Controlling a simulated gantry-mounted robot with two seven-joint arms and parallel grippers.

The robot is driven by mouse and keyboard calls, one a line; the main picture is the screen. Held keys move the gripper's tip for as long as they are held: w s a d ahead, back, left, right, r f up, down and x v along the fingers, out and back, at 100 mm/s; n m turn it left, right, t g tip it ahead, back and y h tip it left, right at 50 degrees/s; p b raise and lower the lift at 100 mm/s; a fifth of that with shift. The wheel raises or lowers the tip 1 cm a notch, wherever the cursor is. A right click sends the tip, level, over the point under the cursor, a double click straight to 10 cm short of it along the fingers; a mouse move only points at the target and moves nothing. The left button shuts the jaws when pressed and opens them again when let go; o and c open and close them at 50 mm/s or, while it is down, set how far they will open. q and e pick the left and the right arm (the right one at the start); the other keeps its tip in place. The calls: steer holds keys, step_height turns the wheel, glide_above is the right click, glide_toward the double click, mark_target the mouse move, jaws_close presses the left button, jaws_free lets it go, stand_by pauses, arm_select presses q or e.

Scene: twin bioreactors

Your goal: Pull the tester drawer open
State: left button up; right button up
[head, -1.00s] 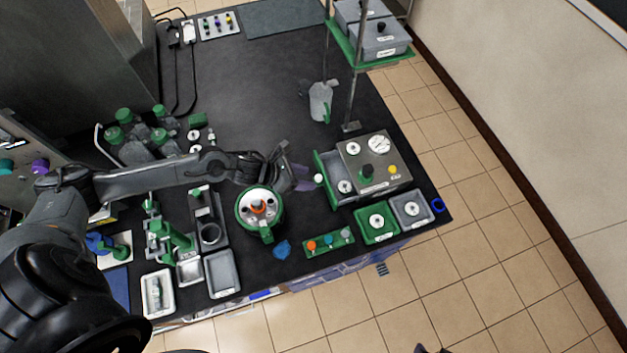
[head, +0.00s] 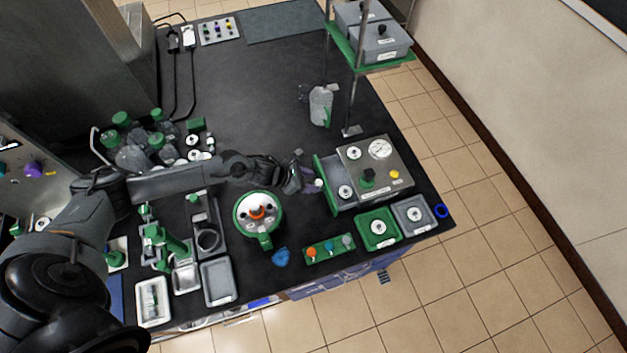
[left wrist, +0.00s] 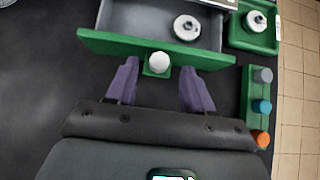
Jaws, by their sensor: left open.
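The tester (head: 376,163) is a grey box with a dial gauge at the right of the bench. Its drawer (head: 338,186) has a green front and stands pulled out to the left, with a white round part inside. In the left wrist view the drawer's green front (left wrist: 110,43) runs across the top, with a white knob (left wrist: 159,62) at its middle. My left gripper (head: 314,183) is open at the drawer front. In the wrist view its purple fingers (left wrist: 158,86) stand on either side of the knob, apart from it. My right gripper is not in view.
A green tray (head: 364,238) and a grey tray (head: 424,229) lie in front of the tester. A green rack with coloured knobs (head: 318,252) and a round green-rimmed vessel (head: 240,222) stand nearby. The bench behind my arm is mostly clear.

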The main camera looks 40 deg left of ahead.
arm_select(q)
steer(key=shift+x, duration=1.1)
steer(key=shift+c, duration=0.2)
jaws_close()
